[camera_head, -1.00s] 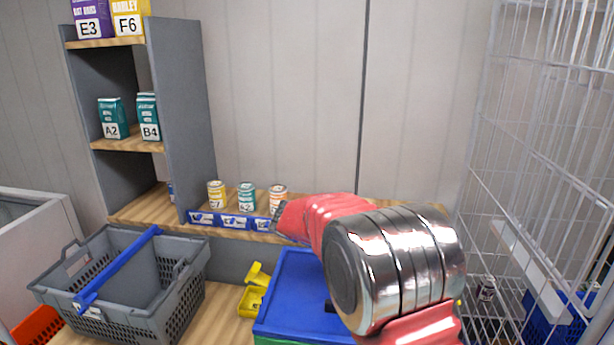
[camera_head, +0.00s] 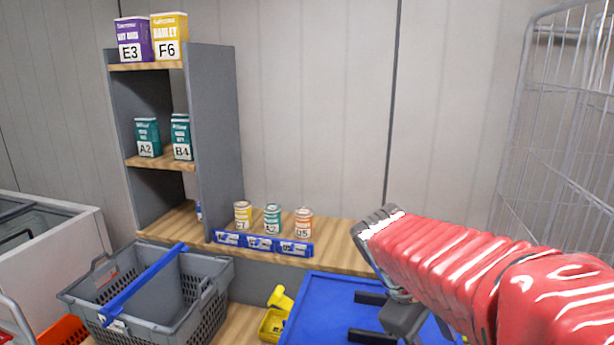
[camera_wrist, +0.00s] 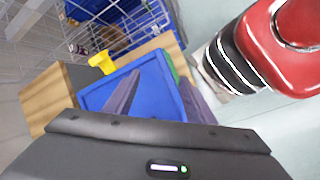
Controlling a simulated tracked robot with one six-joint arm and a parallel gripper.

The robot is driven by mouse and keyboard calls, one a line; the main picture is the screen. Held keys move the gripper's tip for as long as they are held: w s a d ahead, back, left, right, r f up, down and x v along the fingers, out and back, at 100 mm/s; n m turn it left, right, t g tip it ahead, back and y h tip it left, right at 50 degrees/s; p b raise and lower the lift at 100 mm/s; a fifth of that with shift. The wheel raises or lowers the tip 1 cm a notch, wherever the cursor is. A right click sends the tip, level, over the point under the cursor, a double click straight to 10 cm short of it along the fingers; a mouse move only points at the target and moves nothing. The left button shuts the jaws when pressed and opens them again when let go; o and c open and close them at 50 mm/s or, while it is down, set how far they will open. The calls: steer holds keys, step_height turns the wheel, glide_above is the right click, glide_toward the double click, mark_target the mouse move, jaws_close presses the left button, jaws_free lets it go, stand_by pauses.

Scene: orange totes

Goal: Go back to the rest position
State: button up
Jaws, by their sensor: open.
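My gripper (camera_head: 358,316) is at the lower right of the head view, its two dark fingers spread apart over the blue lid (camera_head: 325,292) of a tote. In the wrist view the two fingers (camera_wrist: 158,92) stand apart with nothing between them, and the blue lid (camera_wrist: 146,78) shows behind them. I cannot tell how high they are above it. My red arm reaches in from the right and hides part of the counter and the wire cage.
A grey basket (camera_head: 205,285) with a blue handle stands at lower left. A yellow scoop (camera_head: 279,305) lies beside the blue lid. Several cans (camera_head: 272,219) stand on the wooden counter. A shelf (camera_head: 222,140) with boxes is behind, and a wire cage (camera_head: 570,130) is at right.

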steer(key=s+a+m+t+y, duration=0.5)
steer(key=s+a+m, duration=0.2)
steer(key=s, duration=0.3)
steer(key=shift+f+m+t+y, duration=0.3)
steer(key=shift+m+t, duration=0.1)
steer(key=shift+m, duration=0.2)
